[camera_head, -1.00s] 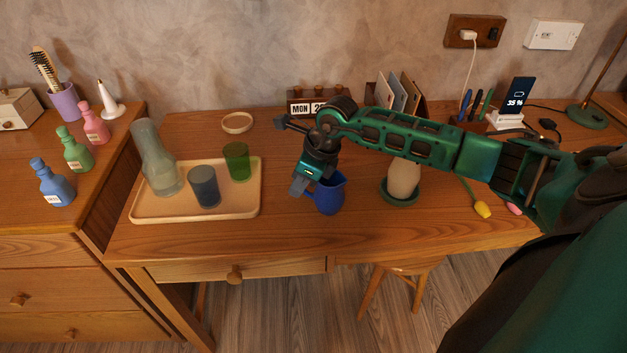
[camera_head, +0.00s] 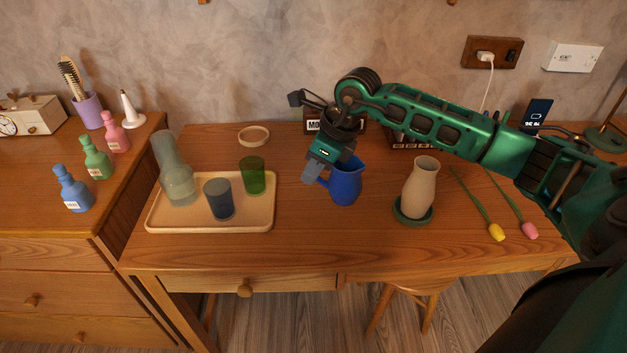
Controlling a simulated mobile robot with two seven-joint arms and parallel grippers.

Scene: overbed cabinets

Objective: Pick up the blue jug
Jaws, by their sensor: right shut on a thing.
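The blue jug (camera_head: 346,183) is upright at the middle of the desk, its handle toward the left. My right gripper (camera_head: 314,176) is at the jug's left side, shut on its handle; the fingers partly cover the handle. The jug looks raised a little above the desk, though the gap under its base is hard to make out. My left gripper is not in view.
Left of the jug, a wooden tray (camera_head: 153,221) holds a glass carafe (camera_head: 177,180), a blue glass (camera_head: 219,200) and a green glass (camera_head: 253,176). Right of it, a beige vase (camera_head: 420,187) stands on a green saucer (camera_head: 402,217). Two tulips (camera_head: 497,231) lie farther right.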

